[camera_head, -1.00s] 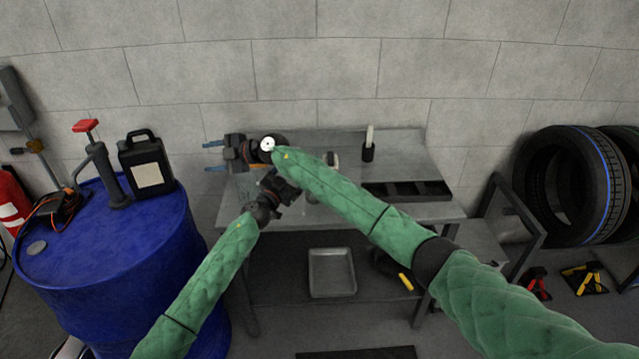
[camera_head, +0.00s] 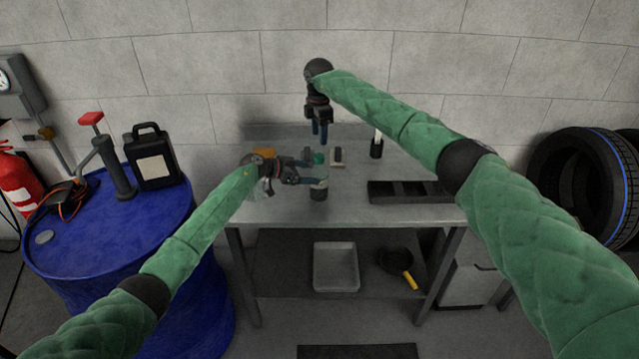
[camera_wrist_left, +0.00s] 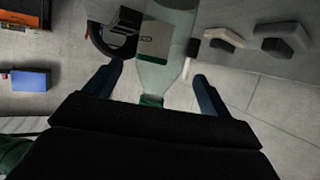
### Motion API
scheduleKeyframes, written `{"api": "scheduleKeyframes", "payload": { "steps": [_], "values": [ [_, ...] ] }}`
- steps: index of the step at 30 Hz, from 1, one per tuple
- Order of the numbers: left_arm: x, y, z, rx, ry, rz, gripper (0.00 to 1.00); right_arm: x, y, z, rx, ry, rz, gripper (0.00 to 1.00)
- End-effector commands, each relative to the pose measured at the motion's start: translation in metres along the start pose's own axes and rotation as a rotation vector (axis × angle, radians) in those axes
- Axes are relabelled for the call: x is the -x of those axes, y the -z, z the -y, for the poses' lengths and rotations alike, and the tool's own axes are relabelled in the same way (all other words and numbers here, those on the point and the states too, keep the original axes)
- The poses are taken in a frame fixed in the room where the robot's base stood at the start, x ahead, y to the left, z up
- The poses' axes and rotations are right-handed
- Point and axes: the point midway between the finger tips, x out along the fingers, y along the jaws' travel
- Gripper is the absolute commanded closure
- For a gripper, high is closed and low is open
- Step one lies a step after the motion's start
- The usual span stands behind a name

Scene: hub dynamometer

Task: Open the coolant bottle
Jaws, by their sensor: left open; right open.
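The coolant bottle (camera_head: 319,172) is a pale bottle with a green cap (camera_head: 319,158), standing near the middle of the table. My left gripper (camera_head: 314,173) comes in sideways from the left at the bottle, its jaws open. In the left wrist view, the clear bottle (camera_wrist_left: 158,72) and its green neck end (camera_wrist_left: 151,100) lie between my spread left fingers (camera_wrist_left: 157,88), with gaps on both sides. My right gripper (camera_head: 320,138) points down, open and empty, just above the cap. The left gripper partly hides the bottle in the head view.
A black divided tray (camera_head: 410,191) and a dark holder (camera_head: 376,150) are to the right on the table. An orange box (camera_head: 263,152) is at the left. A blue drum (camera_head: 105,235) carries a black jug (camera_head: 152,160). The shelf below holds a pale tray (camera_head: 336,267).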

Motion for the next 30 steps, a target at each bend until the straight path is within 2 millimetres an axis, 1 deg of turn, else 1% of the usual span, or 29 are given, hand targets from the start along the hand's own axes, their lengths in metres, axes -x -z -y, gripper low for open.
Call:
{"api": "scheduleKeyframes", "payload": {
  "steps": [1, 9, 13, 19, 27, 28, 30],
  "values": [
    [-0.008, 0.001, -0.001, 0.001, -0.001, -0.002, 0.17, 0.0, 0.0, 0.0, 0.001, 0.0, -0.001, 0.49],
    [-0.045, 0.002, -0.001, 0.0, -0.001, -0.003, 0.17, 0.0, 0.001, 0.0, 0.002, -0.001, -0.003, 0.49],
    [-0.058, 0.001, -0.001, 0.001, 0.0, -0.003, 0.17, 0.0, 0.001, 0.0, 0.003, -0.002, -0.003, 0.49],
    [-0.068, 0.001, 0.0, -0.001, 0.001, -0.003, 0.17, 0.0, 0.001, 0.0, 0.003, -0.002, -0.004, 0.49],
    [-0.069, 0.001, 0.0, -0.002, 0.001, -0.003, 0.17, 0.0, 0.001, 0.0, 0.003, -0.002, -0.004, 0.49],
    [-0.069, 0.001, 0.0, -0.002, 0.001, -0.003, 0.19, 0.0, 0.001, 0.0, 0.003, -0.002, -0.004, 0.49],
    [-0.069, 0.001, 0.0, -0.002, 0.001, -0.003, 0.33, 0.0, 0.001, 0.0, 0.003, -0.002, -0.004, 0.49]
  ]
}}
